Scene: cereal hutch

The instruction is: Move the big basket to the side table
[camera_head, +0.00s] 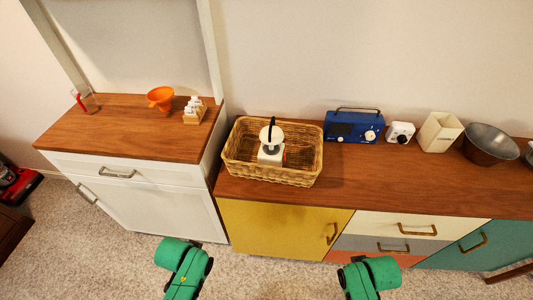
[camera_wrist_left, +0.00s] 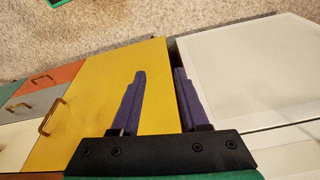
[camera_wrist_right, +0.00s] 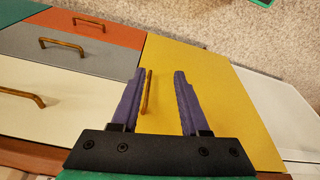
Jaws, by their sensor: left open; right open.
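The big wicker basket (camera_head: 297,176) stands upright at the left end of the long wooden-topped sideboard (camera_head: 370,190). A white item with a dark handle (camera_head: 270,150) sits inside it. In the head view my two green arms show at the bottom, in front of the sideboard and below the basket. In the left wrist view my left gripper (camera_wrist_left: 160,75) is open and empty, facing the yellow door and the white cabinet. In the right wrist view my right gripper (camera_wrist_right: 160,75) is open and empty before the yellow door's handle. The basket is outside both wrist views.
A white hutch with a wooden top (camera_head: 130,130) stands left, holding an orange funnel (camera_head: 161,97), a small rack (camera_head: 194,112) and a red-handled glass item (camera_head: 83,101). Right of the basket are a blue radio (camera_head: 354,127), white device (camera_head: 400,132), cream container (camera_head: 439,132) and metal bowl (camera_head: 489,144).

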